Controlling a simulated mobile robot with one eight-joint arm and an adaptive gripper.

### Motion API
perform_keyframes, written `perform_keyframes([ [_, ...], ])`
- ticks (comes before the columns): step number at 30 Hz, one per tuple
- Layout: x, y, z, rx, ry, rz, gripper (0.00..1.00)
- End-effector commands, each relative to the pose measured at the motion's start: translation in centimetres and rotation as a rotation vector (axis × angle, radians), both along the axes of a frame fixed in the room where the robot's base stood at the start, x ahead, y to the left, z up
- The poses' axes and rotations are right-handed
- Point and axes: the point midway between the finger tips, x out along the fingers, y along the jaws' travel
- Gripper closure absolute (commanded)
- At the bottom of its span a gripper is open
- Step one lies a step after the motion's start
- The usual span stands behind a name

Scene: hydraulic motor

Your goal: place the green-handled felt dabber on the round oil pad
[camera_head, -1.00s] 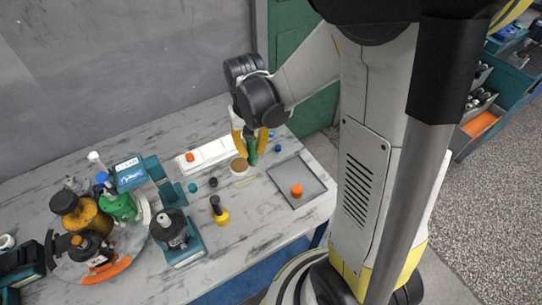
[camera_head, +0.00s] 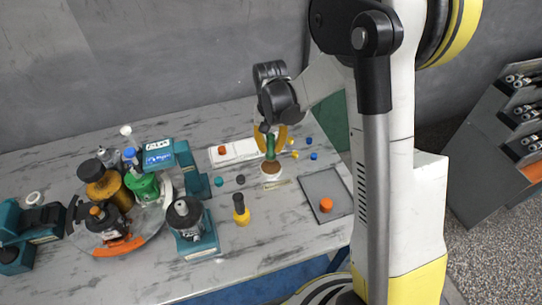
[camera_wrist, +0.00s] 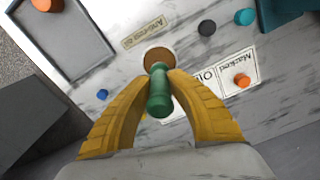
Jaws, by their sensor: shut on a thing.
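The felt dabber's green handle (camera_head: 270,147) is held by my gripper (camera_head: 270,136), whose yellow fingers are shut on it. In the wrist view the green handle (camera_wrist: 159,95) sits between the two fingertips (camera_wrist: 160,80). The round oil pad (camera_head: 271,169) is a white-sided disc with a brown top on the table. The dabber's lower end is directly over the pad in the head view. In the wrist view the brown pad top (camera_wrist: 158,56) shows just beyond the dabber's end. I cannot tell whether the dabber touches the pad.
A grey tray (camera_head: 334,209) with an orange knob (camera_head: 326,205) lies to the right. A white marked card (camera_head: 232,153) lies behind. A yellow bottle (camera_head: 241,212) stands front left. A turntable with several bottles (camera_head: 128,238) is at the left. Small blue caps (camera_head: 313,156) lie behind right.

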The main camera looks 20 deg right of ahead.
Motion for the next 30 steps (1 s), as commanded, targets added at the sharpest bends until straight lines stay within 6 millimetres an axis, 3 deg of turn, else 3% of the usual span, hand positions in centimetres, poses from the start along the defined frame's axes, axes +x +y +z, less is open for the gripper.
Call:
perform_keyframes([
  [7, 0.0, 0.0, -3.7, 0.0, 0.0, 0.0, 1.0],
  [18, -0.1, 0.0, -4.1, 0.0, 0.0, 0.0, 1.0],
  [19, -0.1, 0.0, -4.0, 0.0, 0.0, 0.0, 0.74],
  [21, -0.1, 0.0, -4.0, 0.0, 0.0, 0.0, 0.6],
  [30, -0.1, 0.0, -3.8, 0.0, 0.0, 0.0, 0.6],
])
